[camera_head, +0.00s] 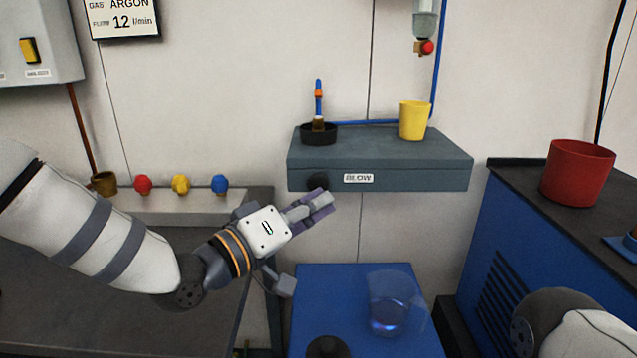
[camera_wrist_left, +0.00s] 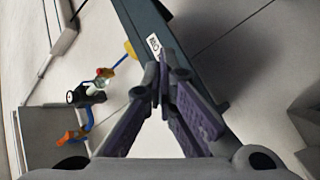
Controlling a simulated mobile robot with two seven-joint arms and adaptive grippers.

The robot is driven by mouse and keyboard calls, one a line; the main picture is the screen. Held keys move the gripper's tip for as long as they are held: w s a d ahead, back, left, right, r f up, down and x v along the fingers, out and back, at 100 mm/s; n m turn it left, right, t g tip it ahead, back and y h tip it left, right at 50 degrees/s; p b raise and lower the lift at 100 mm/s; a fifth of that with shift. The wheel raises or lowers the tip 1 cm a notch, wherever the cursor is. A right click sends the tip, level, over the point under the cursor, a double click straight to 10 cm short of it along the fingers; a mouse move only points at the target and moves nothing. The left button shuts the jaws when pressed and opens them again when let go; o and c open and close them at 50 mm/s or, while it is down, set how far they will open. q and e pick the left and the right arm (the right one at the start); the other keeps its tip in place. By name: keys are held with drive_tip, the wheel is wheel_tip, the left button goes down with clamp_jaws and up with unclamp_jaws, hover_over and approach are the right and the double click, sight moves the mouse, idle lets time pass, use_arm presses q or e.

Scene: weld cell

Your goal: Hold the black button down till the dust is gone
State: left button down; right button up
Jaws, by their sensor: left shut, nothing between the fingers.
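The black button (camera_head: 318,183) is on the front face of the grey shelf (camera_head: 420,150), left of the BLOW label (camera_head: 359,178). My left gripper (camera_head: 325,199) is shut and empty. Its fingertips overlap the button's lower edge in the head view; I cannot tell whether they touch it. In the left wrist view the shut fingertips (camera_wrist_left: 160,82) are in front of the shelf beside the label (camera_wrist_left: 153,43), and I cannot make out the button. A black dish (camera_head: 318,135) with a blue nozzle (camera_head: 318,100) above it stands on the shelf. Dust cannot be made out. My right gripper is out of view.
A yellow cup (camera_head: 414,120) stands on the shelf's right. Below is a blue surface (camera_head: 340,285) with a see-through cup (camera_head: 395,300). A red pot (camera_head: 578,172) stands on the cabinet at right. Red, yellow and blue knobs (camera_head: 180,184) line the ledge at left.

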use_arm(q)
drive_tip(key=s+p, duration=0.1)
drive_tip(key=s, duration=0.4)
drive_tip(key=shift+p, duration=0.4)
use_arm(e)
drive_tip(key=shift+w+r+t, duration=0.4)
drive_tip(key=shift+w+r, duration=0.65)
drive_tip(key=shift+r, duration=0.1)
use_arm(q)
drive_tip(key=shift+f, duration=0.1)
